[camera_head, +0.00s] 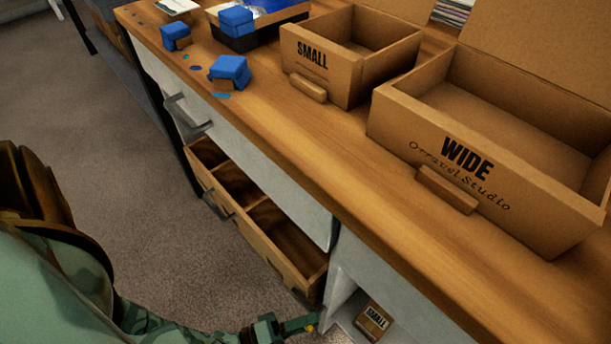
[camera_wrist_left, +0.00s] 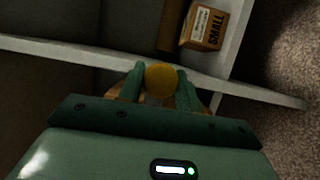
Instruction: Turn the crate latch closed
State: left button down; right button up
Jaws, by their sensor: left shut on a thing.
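My left gripper (camera_head: 306,324) is low at the bottom of the head view, by the open lower cubby of the bench. In the left wrist view its two green fingers (camera_wrist_left: 160,88) are shut on a round yellow knob (camera_wrist_left: 161,76), which I take to be the crate latch. A small yellow spot of the knob (camera_head: 312,329) shows at the fingertips in the head view. Tan wood shows beside the fingers; the crate body is mostly hidden behind the gripper. I cannot tell which way the latch is turned. My right gripper is not in view.
A small carton marked SMALL (camera_head: 373,321) sits in the cubby, near a pale shelf edge (camera_wrist_left: 60,50). An open wooden drawer (camera_head: 262,262) hangs out beside the gripper. Open SMALL (camera_head: 312,78) and WIDE (camera_head: 395,112) boxes and blue-topped blocks (camera_head: 230,68) stand on the benchtop.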

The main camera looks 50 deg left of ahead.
pick_arm(q)
jog(key=shift+s+f, duration=0.1)
dwell(0.3)
jog(key=c, duration=1)
grip_release()
jog(key=p+v, duration=0.1)
jog(key=v, duration=1.5)
jog(key=shift+s+a, duration=0.1)
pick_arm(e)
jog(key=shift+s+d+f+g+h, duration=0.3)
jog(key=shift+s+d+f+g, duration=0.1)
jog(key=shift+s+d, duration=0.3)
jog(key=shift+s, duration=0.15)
